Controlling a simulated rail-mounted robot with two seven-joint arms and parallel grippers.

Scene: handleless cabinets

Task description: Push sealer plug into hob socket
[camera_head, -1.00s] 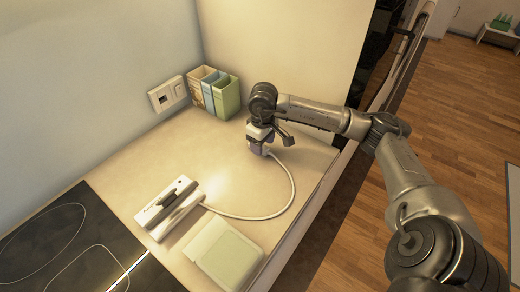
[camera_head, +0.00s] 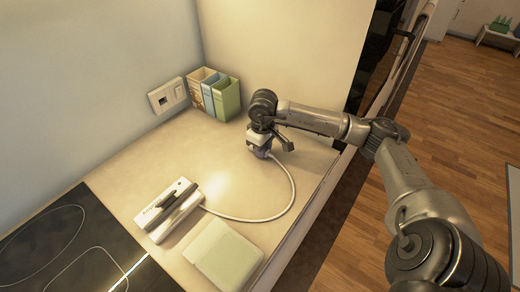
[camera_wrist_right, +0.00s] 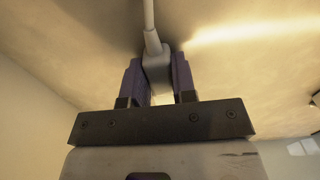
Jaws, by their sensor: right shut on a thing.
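The white sealer (camera_head: 167,212) with a dark lever lies on the counter beside the hob. Its white cord (camera_head: 287,205) curves across the counter to my right gripper. My right gripper (camera_head: 260,150) is over the right part of the counter, shut on the plug, which is mostly hidden in the head view. In the right wrist view the pale plug (camera_wrist_right: 156,70) sits between the two dark fingers, with the cord leading away from it. The hob socket (camera_head: 163,97) is in a white wall plate on the left wall, apart from the plug. My left gripper is not in view.
Several narrow bins or boxes (camera_head: 228,98) stand in the corner near the wall plate. A pale green-topped box (camera_head: 225,256) lies at the counter's front. The black hob (camera_head: 62,245) is at lower left. The middle of the counter is clear.

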